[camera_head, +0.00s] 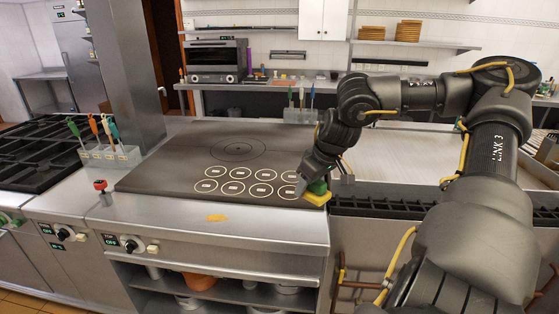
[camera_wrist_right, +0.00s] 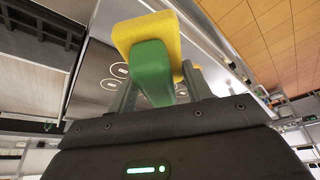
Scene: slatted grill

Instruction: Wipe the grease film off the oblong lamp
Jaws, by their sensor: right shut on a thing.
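My right gripper (camera_head: 318,176) is shut on the green handle of a yellow sponge (camera_head: 317,198). It holds the sponge by the right front corner of the dark cooktop; I cannot tell whether the sponge touches the surface. In the right wrist view the yellow pad (camera_wrist_right: 147,33) and its green handle (camera_wrist_right: 152,70) show between the fingers. Small oblong green-lit lamps (camera_head: 110,239) and (camera_head: 46,230) sit by knobs on the front panel. A film on them is too small to make out. An orange-yellow smear (camera_head: 216,217) lies on the steel front ledge. My left gripper is out of view.
The cooktop (camera_head: 165,165) bears several white-ringed marks. A red-topped knob (camera_head: 101,187) stands at its left front corner. A clear holder with coloured utensils (camera_head: 108,153) stands at left, beside black burner grates (camera_head: 35,150). A dark slatted grate (camera_head: 375,207) lies to the right.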

